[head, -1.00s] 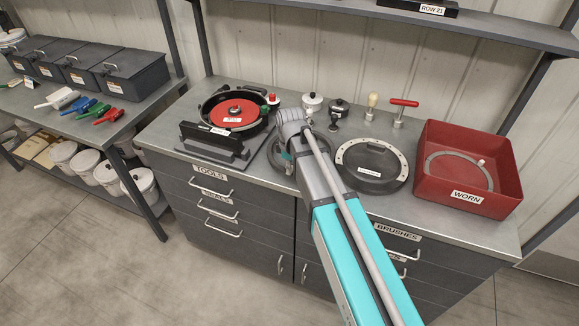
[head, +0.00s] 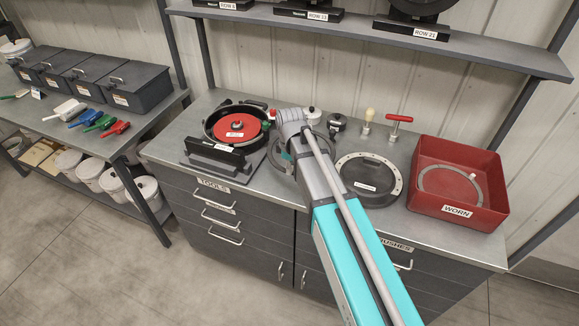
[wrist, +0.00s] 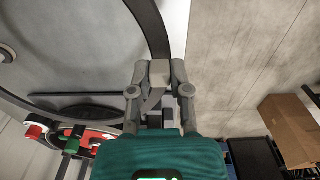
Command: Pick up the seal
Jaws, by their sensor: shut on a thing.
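The seal, a large thin dark grey ring (wrist: 153,32), runs from my gripper (wrist: 159,92) up and to the left in the wrist view. My gripper is shut on its rim. In the head view, part of a grey ring (head: 271,154) shows left of my arm, above the middle of the bench, and the arm hides the rest. My fingertips are hidden there, and I cannot tell the height of the ring over the bench.
A black seed meter housing with a red disc (head: 238,128) stands left on the bench. A black round cover (head: 366,183) lies to the right. A red bin labelled WORN (head: 456,211) holds another grey ring (head: 425,178). Small pots and handled tools stand behind; a shelf (head: 400,36) runs above.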

